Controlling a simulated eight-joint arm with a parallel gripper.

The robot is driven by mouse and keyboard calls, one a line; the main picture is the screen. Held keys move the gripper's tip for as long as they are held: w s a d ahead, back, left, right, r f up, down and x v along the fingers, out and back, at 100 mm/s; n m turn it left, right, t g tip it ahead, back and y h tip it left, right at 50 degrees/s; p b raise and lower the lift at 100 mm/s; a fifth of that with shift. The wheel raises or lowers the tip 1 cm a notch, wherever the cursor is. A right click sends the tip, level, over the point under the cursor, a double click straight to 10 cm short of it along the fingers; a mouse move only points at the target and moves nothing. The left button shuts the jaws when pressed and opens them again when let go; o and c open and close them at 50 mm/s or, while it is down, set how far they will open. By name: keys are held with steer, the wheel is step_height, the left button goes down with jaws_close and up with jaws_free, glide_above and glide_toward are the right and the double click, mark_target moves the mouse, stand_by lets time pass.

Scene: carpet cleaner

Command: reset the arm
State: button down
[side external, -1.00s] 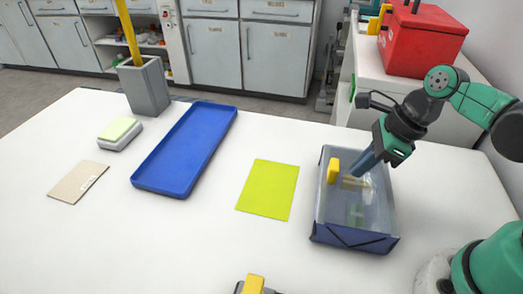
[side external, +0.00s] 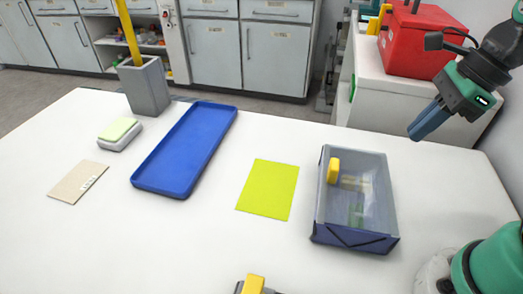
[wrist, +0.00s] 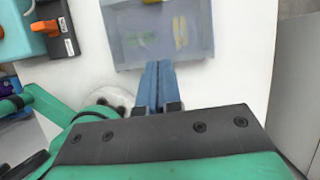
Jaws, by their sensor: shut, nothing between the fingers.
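My gripper (side external: 414,133) is shut and empty. In the side external view it hangs in the air above the right part of the table, up and to the right of the clear bin (side external: 385,205). In the wrist view, the blue fingers of my gripper (wrist: 160,66) are pressed together, with the bin (wrist: 200,45) beyond their tips. The bin has a dark blue base and see-through walls. A yellow block (side external: 333,170) is at its left wall, and yellow and green items show blurred inside it.
The white table (side external: 225,245) holds a blue tray (side external: 187,150), a yellow-green sheet (side external: 268,190), a beige card (side external: 78,182) and a sponge-like block (side external: 120,132). A grey holder (side external: 145,88) stands at the back. A red box (side external: 415,45) sits on a white cabinet behind my gripper.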

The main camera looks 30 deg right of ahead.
steer(key=w+f+n+t+h, duration=0.1)
steer(key=w+n, duration=0.1)
steer(key=n, duration=0.5)
steer(key=w+a+f+n+t+h, duration=0.1)
steer(key=w+n, duration=0.1)
steer(key=n, duration=0.5)
steer(key=w+f+n+t+h, duration=0.1)
steer(key=n, duration=0.7)
steer(key=shift+w+a+f, duration=0.15)
steer(key=shift+w+a, duration=0.1)
steer(key=shift+w, duration=0.15)
steer(key=n, duration=0.3)
steer(key=w+n+t, duration=0.1)
steer(key=shift+a+f, duration=0.1)
steer(key=shift+a, duration=0.3)
